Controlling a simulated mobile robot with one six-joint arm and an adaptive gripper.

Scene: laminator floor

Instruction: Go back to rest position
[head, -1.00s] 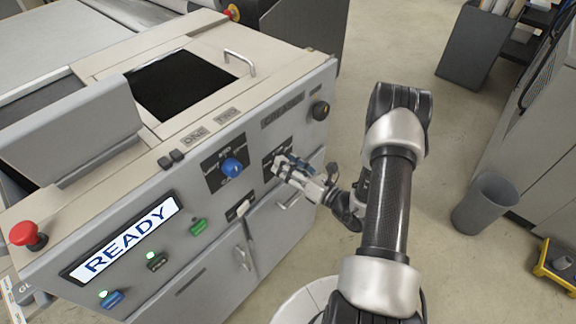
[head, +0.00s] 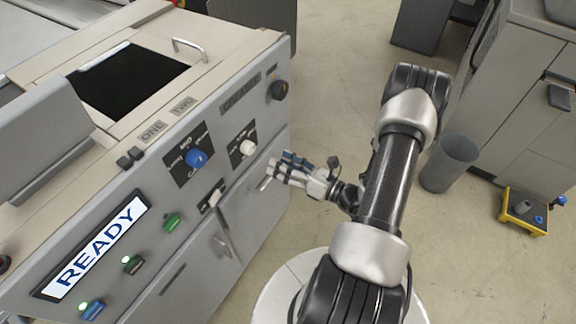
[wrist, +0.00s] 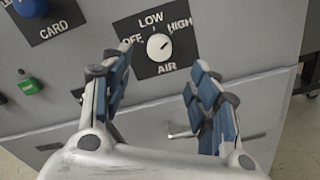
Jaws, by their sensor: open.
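My gripper (head: 279,168) is open and empty, held off the front of the laminator (head: 255,205) and apart from it. In the wrist view its two blue-padded fingers (wrist: 160,95) stand spread below the white AIR knob (wrist: 159,47). The knob's pointer is turned toward the upper right, between LOW and HIGH. The same white knob shows in the head view (head: 247,148), up and left of my gripper. The blue CARD knob (head: 196,159) is left of it. The display (head: 98,248) reads READY.
A grey bin (head: 449,163) and a yellow-and-black box (head: 524,211) stand on the floor to the right, near grey cabinets (head: 530,90). Bare floor (head: 345,90) lies between the laminator and these. A door handle (head: 221,245) sticks out of the laminator's front.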

